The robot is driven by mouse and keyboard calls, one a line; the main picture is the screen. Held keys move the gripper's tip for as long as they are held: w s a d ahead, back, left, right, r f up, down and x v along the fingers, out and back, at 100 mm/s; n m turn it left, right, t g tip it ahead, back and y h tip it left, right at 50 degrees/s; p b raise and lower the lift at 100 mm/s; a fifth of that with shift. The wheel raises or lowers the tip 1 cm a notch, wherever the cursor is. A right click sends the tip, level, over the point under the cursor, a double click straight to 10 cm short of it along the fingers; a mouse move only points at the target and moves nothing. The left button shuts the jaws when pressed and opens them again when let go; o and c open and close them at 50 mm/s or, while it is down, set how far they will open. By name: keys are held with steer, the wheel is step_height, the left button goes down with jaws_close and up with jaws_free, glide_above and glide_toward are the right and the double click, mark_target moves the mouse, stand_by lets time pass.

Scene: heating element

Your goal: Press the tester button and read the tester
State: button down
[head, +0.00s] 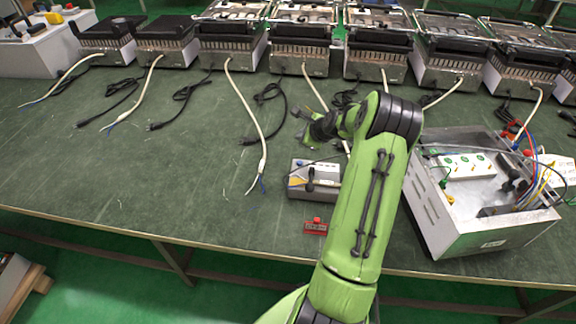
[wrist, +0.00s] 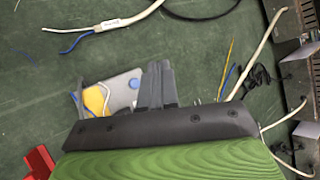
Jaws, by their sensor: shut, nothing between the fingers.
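A small grey box (head: 298,188), which I take to be the tester, lies on the green table left of my arm. It has a yellow patch and dark parts on top.
A red block (head: 315,227) lies near the table's front edge. An open metal case (head: 430,205) with wires stands close to the right of my arm. Heating units (head: 232,45) line the back, with cables (head: 250,118) trailing forward. The table's left front is clear.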

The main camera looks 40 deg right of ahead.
steer(key=b, duration=0.6)
glide_above(301, 164)
step_height(301, 164, down, 7)
steer(key=shift+r, duration=0.1)
steer(key=shift+f+p, duration=0.3)
steer(key=shift+f, duration=0.6)
stand_by(1.0)
steer(key=shift+f, duration=0.45)
steer(key=shift+f, duration=0.5)
stand_by(0.4)
steer(key=shift+r, duration=0.15)
steer(key=shift+r+p, duration=0.8)
